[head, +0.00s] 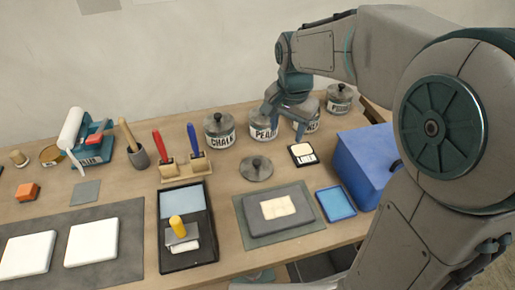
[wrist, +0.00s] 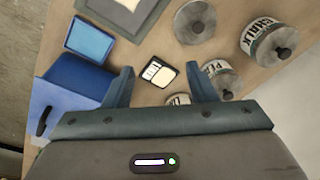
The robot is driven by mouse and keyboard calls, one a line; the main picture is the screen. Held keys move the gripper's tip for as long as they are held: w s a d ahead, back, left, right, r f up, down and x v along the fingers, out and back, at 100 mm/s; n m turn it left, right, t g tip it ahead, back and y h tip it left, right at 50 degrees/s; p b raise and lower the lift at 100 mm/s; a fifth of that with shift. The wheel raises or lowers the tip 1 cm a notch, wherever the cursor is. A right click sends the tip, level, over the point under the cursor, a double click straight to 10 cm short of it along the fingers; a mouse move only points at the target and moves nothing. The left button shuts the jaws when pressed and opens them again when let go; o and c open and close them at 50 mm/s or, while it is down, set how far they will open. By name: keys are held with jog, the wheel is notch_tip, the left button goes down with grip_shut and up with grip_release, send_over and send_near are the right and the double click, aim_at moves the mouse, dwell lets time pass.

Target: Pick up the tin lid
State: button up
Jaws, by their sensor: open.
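The tin lid (head: 256,168) is a round, flat grey disc with a dark knob, lying alone on the wooden table in front of the jars. In the wrist view the tin lid (wrist: 195,20) is at the top, right of centre, beyond my fingertips. My gripper (head: 285,112) is in front of the middle jars in the head view, behind and to the right of the lid. In the wrist view my gripper (wrist: 159,72) has its two fingers wide apart, with nothing between them. It does not touch the lid.
Lidded jars stand at the back: a chalk jar (head: 219,130), a second jar (head: 262,127) and others partly hidden by my gripper. A small black-and-white card (head: 302,154), a blue box (head: 365,165) and a grey board (head: 272,230) surround the lid, with bare table between.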

jog(key=w+a+f+m+g+b, duration=0.1)
jog(key=w+a+f+m, duration=0.3)
jog(key=w+a+f, duration=0.35)
jog(key=p, duration=0.1)
send_over(257, 161)
jog(key=f, duration=0.6)
jog(key=s+f, duration=0.1)
jog(key=f, duration=0.2)
jog(key=shift+w+f+p, duration=0.25)
jog(key=shift+f+p, duration=0.25)
jog(key=shift+f, duration=0.8)
jog(key=shift+w+f+p, duration=0.2)
jog(key=shift+f+p, duration=0.25)
jog(key=shift+f, duration=0.85)
jog(key=c, duration=1.1)
